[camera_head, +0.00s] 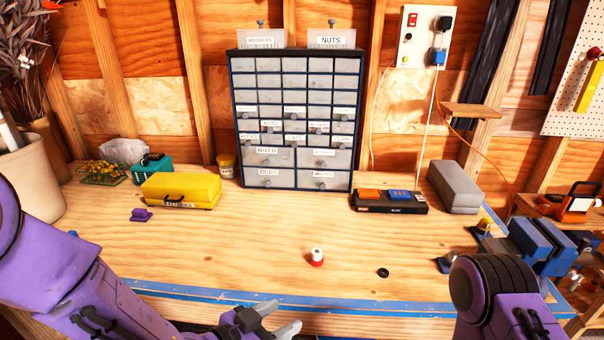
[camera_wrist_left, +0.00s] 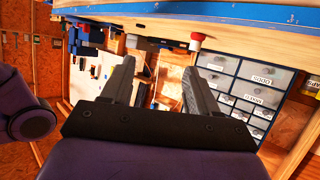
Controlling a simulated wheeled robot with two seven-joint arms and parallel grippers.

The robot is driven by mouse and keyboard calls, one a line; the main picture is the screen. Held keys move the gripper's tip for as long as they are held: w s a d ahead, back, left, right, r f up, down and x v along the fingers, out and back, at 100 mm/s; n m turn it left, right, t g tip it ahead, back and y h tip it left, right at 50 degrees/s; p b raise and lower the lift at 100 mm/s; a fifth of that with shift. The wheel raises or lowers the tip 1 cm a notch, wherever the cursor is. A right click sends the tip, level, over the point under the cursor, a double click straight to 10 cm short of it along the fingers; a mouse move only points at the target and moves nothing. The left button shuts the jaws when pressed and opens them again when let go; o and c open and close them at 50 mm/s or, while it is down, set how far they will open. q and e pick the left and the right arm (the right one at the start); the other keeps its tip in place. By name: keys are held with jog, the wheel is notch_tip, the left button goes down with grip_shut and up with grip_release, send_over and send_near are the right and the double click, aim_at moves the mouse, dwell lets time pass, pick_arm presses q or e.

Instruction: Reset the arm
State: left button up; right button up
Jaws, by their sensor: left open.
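My left arm comes in from the lower left in the head view, and its gripper (camera_head: 279,323) is in front of the bench's front edge, low in the picture. The gripper is open and empty. In the left wrist view its two fingers (camera_wrist_left: 159,82) stand apart with nothing between them. My right arm (camera_head: 497,295) shows at the lower right as a purple link with a dark round joint. Its gripper is out of the head view. A purple arm joint also shows at the left of the wrist view.
The wooden bench (camera_head: 220,256) has a blue-taped front edge. On it are a red and white small item (camera_head: 317,257), a black ring (camera_head: 383,272), a yellow case (camera_head: 181,190), a drawer cabinet (camera_head: 234,130), a charger (camera_head: 388,202) and a blue vise (camera_head: 541,243). The bench's middle is mostly clear.

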pick_arm(q)
jog(key=w+a+f+n+t+y+b, duration=0.1)
jog(key=w+a+f+n+y, duration=0.25)
jog(key=a+f+n, duration=0.3)
jog(key=s+a+f+n+g+y+b, duration=0.2)
jog(key=s+a+f+n+y+b, duration=0.35)
jog(key=a+f, duration=0.65)
jog(key=s+a+f+n+g+y+b, duration=0.1)
jog(key=s+a+f+g+y, duration=0.1)
jog(key=s+f, duration=0.6)
jog(key=s+a+f+n+g+y+b, duration=0.2)
jog(key=s+a+f, duration=0.3)
jog(key=s+f, duration=0.4)
jog(key=shift+s+g, duration=0.6)
jog(key=shift+s, duration=0.65)
pick_arm(e)
notch_tip(320, 180, down, 10)
jog(key=shift+w+r, duration=0.2)
jog(key=shift+w, duration=0.05)
pick_arm(q)
jog(key=shift+f, duration=0.1)
